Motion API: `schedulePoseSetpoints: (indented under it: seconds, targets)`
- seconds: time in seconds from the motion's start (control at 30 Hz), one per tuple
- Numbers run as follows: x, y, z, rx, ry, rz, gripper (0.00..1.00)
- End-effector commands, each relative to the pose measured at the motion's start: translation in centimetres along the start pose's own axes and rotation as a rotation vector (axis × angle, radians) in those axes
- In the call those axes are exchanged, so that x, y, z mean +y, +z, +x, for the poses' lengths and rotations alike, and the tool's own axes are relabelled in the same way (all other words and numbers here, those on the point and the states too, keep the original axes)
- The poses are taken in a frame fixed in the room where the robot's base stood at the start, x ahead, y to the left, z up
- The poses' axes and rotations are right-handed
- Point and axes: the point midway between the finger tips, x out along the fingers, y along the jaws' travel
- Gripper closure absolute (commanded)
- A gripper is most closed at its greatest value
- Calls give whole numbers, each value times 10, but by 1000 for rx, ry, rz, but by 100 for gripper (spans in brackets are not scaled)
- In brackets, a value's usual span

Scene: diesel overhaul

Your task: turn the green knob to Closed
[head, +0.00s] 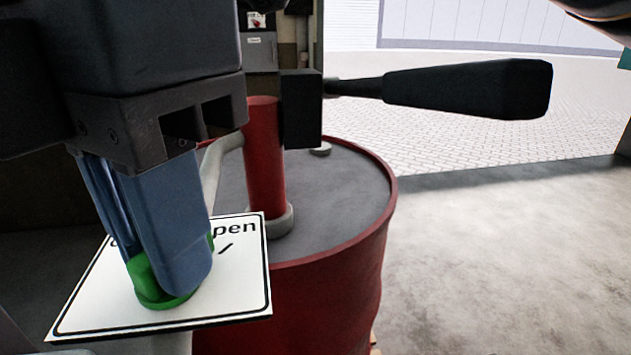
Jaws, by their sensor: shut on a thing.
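The green knob (142,280) sits on a white sign plate (236,292) with a black border, at the lower left of the head view. My gripper (165,275) comes down from above with its blue fingers around the knob, shut on it. Only the knob's green base and small parts at its sides show; its pointer is hidden behind the fingers. On the plate, the letters "pen" and a short black mark show to the right of the fingers. The rest of the lettering is mostly covered by my gripper.
A red drum (335,270) with a grey top stands just behind the plate. A red pump post (265,160) with a black handle (465,90) rises from it, close to the right of my gripper. Bare floor (510,260) lies open to the right.

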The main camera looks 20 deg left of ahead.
Motion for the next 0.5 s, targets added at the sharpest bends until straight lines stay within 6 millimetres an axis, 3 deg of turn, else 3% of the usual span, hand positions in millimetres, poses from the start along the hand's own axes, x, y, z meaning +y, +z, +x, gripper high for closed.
schedulePoseSetpoints:
  seconds: [0.5]
  targets:
    - [2,-3,-2,3,0,-654,92]
